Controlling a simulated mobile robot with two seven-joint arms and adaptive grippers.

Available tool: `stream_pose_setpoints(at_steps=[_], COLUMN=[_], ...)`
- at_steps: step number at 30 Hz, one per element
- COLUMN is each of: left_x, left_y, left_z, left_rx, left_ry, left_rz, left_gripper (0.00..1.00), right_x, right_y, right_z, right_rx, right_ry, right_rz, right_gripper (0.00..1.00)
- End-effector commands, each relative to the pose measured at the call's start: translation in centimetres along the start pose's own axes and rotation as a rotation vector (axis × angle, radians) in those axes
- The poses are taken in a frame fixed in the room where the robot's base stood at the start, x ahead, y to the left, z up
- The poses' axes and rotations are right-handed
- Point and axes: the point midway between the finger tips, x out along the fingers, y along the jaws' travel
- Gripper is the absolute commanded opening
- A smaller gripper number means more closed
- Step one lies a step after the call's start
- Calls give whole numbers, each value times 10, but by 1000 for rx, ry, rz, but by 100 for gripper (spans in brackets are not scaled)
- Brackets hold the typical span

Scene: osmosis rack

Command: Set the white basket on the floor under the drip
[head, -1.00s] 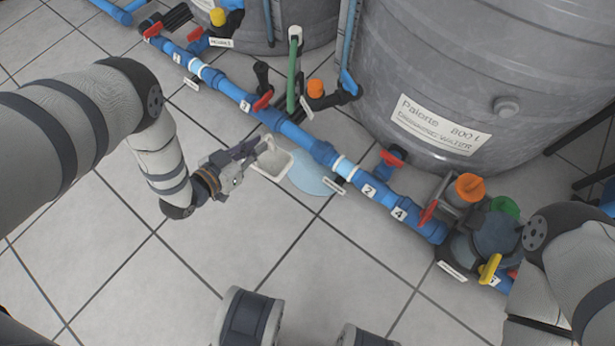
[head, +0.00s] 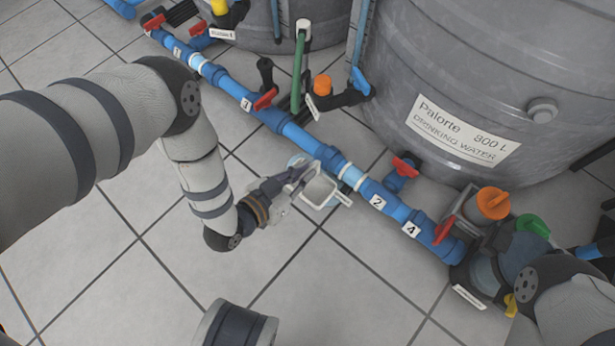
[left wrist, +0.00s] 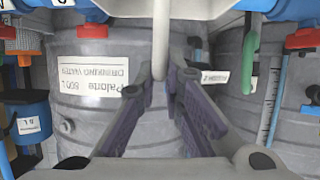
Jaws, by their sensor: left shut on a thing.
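The white basket (head: 320,190) is in the head view at the front side of the blue pipe line. My left gripper (head: 285,190) is shut on its near left side. In the left wrist view, my left gripper (left wrist: 160,90) has its fingers on either side of a thin white bar of the basket (left wrist: 161,40). I cannot tell whether the basket touches the floor. My right arm shows at the lower right, but its gripper is out of view.
The blue pipe (head: 290,130), with red valve handles, runs diagonally just behind the basket. A large grey tank (head: 440,70) stands behind it. Orange and green caps (head: 493,203) sit at the right. The tiled floor (head: 330,270) in front is clear.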

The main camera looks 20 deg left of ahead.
Motion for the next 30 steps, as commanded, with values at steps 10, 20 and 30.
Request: stream_pose_setpoints(at_steps=[10, 20, 30], left_x=[53, 60, 60], left_y=[-26, -26, -26], left_z=[43, 63, 65], left_rx=[-1, -3, -2], left_ry=[-6, -6, -6], left_rz=[2, 2, 2], left_gripper=[0, 0, 29], right_x=[20, 22, 22], right_y=[-5, -6, -6], right_z=[-29, -34, -34], right_rx=[-11, -15, -14], right_ry=[-15, -12, -12], right_rz=[-3, -5, -5], right_gripper=[92, 92, 92])
